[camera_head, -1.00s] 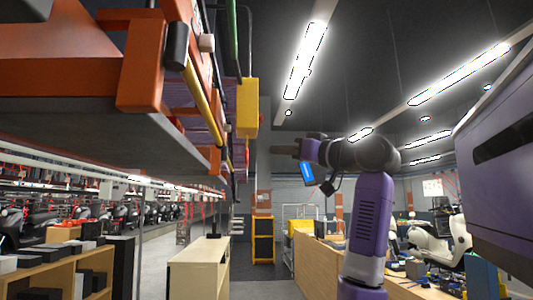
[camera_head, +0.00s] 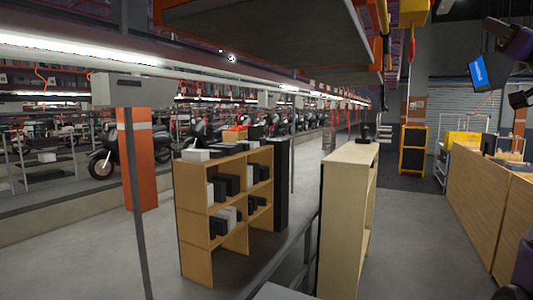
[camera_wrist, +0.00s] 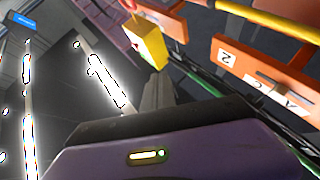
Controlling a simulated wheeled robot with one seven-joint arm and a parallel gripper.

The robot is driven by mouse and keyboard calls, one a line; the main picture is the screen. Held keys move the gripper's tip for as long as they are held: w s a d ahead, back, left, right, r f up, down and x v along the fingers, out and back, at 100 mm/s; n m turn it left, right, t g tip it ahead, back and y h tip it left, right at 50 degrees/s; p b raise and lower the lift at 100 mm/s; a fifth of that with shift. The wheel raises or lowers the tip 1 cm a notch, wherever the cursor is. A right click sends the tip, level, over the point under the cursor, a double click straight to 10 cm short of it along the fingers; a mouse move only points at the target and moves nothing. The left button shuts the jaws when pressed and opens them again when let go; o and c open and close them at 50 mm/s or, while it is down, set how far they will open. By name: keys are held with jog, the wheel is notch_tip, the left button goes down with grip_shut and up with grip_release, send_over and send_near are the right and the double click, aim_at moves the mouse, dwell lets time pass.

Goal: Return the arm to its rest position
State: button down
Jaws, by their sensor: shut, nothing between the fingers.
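My gripper (camera_head: 495,25) shows in the head view at the upper right edge, as a dark narrow tip in front of my purple wrist. Its fingers look closed, with nothing held. Most of my arm is cut off by the right edge, with a purple part low at the right. In the wrist view, a purple and black body fills the lower part, and the fingertips cannot be made out.
An overhead conveyor frame (camera_head: 290,40) runs above. A wooden shelf with boxes (camera_head: 225,164), a pale cabinet (camera_head: 343,215) and a counter (camera_head: 487,205) stand below. A blue screen (camera_head: 477,72) hangs near my gripper. Grey floor (camera_head: 415,245) between cabinet and counter is clear.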

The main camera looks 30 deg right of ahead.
jog(key=w+a+f+m+g+h, duration=0.1)
jog(key=w+a+f, duration=0.15)
jog(key=f, duration=0.85)
jog(key=w+a+f+m+g+h, duration=0.15)
jog(key=a+f, duration=0.25)
jog(key=f, duration=0.8)
jog(key=w+a+f, duration=0.3)
jog(key=f, duration=0.8)
jog(key=s+a+f+n+y+b, duration=0.1)
jog(key=s+a+f+n+y, duration=0.3)
jog(key=a+f, duration=0.9)
jog(key=s+a+f+n+y, duration=0.2)
jog(key=s+a+f+y, duration=0.3)
jog(key=a+f, duration=0.75)
jog(key=s+a+f+n+g+y, duration=0.2)
jog(key=s+a+f, duration=0.3)
jog(key=s, duration=0.4)
jog(key=s+a+f+n+g+y, duration=0.2)
jog(key=s+a+f+y, duration=0.2)
jog(key=s, duration=0.5)
jog(key=a+f, duration=0.2)
jog(key=a, duration=0.1)
jog(key=shift+s+a, duration=0.3)
jog(key=shift+a, duration=0.1)
jog(key=shift+r, duration=0.15)
